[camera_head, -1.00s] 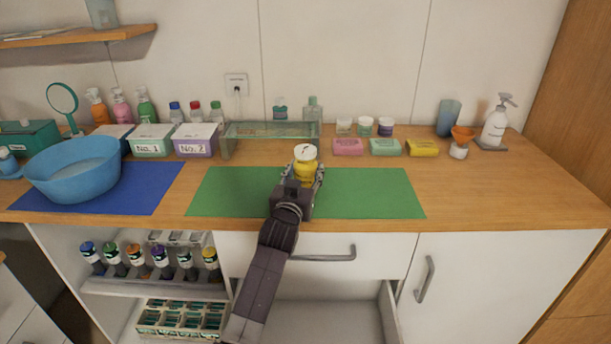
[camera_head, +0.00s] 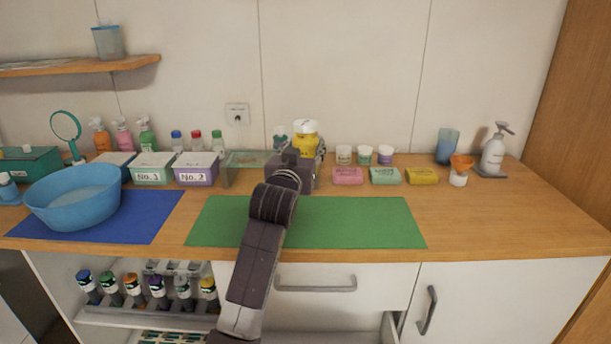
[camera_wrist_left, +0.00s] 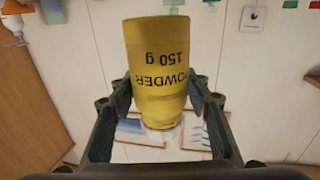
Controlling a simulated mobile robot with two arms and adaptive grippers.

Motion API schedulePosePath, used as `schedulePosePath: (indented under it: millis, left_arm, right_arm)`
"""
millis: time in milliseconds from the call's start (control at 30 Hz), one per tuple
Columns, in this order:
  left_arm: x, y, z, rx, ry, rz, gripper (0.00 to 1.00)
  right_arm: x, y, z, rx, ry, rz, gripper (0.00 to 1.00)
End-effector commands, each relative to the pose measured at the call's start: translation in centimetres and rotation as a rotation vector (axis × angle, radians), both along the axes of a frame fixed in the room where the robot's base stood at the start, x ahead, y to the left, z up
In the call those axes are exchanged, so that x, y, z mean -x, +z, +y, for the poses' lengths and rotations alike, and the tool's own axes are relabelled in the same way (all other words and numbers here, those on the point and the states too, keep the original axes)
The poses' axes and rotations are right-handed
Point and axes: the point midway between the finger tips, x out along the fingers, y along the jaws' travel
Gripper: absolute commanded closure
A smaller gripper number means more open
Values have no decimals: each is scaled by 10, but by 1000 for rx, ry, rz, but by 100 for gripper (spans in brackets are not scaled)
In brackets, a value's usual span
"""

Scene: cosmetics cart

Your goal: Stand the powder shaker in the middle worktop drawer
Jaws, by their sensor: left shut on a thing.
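The powder shaker (camera_head: 306,144) is a yellow cylinder with a white lid. My left gripper (camera_head: 304,157) is shut on it and holds it upright above the worktop, beyond the green mat. In the left wrist view the shaker (camera_wrist_left: 160,60) appears upside down, its "POWDER 150 g" label facing the camera, between the two fingers of the gripper (camera_wrist_left: 160,92). The middle drawer (camera_head: 385,275) has a white front with a grey bar handle (camera_head: 316,284), below the worktop edge; it looks shut. My forearm covers part of its left side. My right gripper is not in view.
The green mat (camera_head: 370,222) is clear beneath my arm. A glass stand (camera_head: 245,159), bottles and small jars (camera_head: 365,154) are near the shaker. Soap boxes (camera_head: 347,176) sit to its right. An open space shows below the drawer, partly cut off.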

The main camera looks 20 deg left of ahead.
Motion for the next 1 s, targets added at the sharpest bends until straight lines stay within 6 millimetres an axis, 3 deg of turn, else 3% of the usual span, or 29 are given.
schedulePosePath:
  millis: [33,200,367,567,800,1000]
  left_arm:
    - [0,14,0,-1,0,-6,81]
    - [0,39,0,0,1,-2,81]
    - [4,37,-1,-2,-2,2,81]
    - [28,-12,-7,-10,-14,9,81]
    - [80,-79,-17,-16,-35,8,81]
    - [132,-122,-24,-18,-51,8,81]
  right_arm:
    - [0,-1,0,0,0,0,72]
    - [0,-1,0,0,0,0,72]
    - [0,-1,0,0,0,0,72]
    - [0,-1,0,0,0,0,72]
    - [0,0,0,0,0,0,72]
    - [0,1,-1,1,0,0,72]
